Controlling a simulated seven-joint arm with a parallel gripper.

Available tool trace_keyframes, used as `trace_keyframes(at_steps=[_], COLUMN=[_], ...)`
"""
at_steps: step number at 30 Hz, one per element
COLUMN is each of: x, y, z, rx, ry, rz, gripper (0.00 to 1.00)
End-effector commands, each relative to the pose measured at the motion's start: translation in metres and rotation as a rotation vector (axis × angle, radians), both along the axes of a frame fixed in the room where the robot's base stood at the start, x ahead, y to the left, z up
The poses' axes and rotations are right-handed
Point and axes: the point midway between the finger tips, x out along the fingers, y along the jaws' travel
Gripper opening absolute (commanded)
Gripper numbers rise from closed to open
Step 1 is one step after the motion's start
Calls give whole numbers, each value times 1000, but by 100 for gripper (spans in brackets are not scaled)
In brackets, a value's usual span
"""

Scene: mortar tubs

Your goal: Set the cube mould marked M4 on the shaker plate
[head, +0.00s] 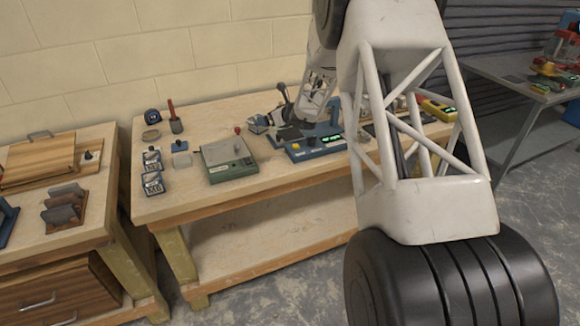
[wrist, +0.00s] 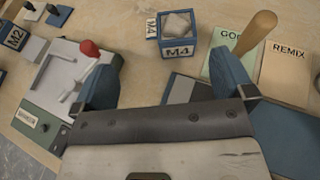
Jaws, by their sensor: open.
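The cube mould marked M4 (wrist: 178,51) is a small blue box with a white label and a pale grey lump in its top. It stands on the wooden bench ahead of my gripper (wrist: 163,72) in the wrist view. My gripper's two blue fingers are wide apart, with nothing held between them; the mould shows beyond the gap. The shaker plate (wrist: 60,72) seems to be the grey-green machine with a red knob, left of my gripper. It also shows in the head view (head: 228,163). Its pale top looks free of moulds; my left finger overlaps its right side.
Cards marked REMIX (wrist: 289,62) and GOOD (wrist: 231,40) lie at right, with a wooden handle (wrist: 262,30) rising beside my right finger. A mould marked M2 (wrist: 13,41) stands at far left. A blue device (head: 315,149) stands right of the shaker.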

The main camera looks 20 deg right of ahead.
Motion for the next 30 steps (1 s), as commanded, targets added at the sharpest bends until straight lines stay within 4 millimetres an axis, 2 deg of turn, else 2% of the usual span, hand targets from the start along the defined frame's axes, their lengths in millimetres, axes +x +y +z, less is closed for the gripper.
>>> trace_keyframes(at_steps=[5, 11, 15, 21, 30], x=[-23, -73, -117, -186, -299], y=[29, 77, 111, 150, 189], z=[31, 77, 106, 139, 170], rx=[-100, -287, -431, -636, -939], ry=[-23, -66, -102, -154, -230], rz=[113, 322, 486, 718, 1062], gripper=[100, 100, 100, 100, 100])
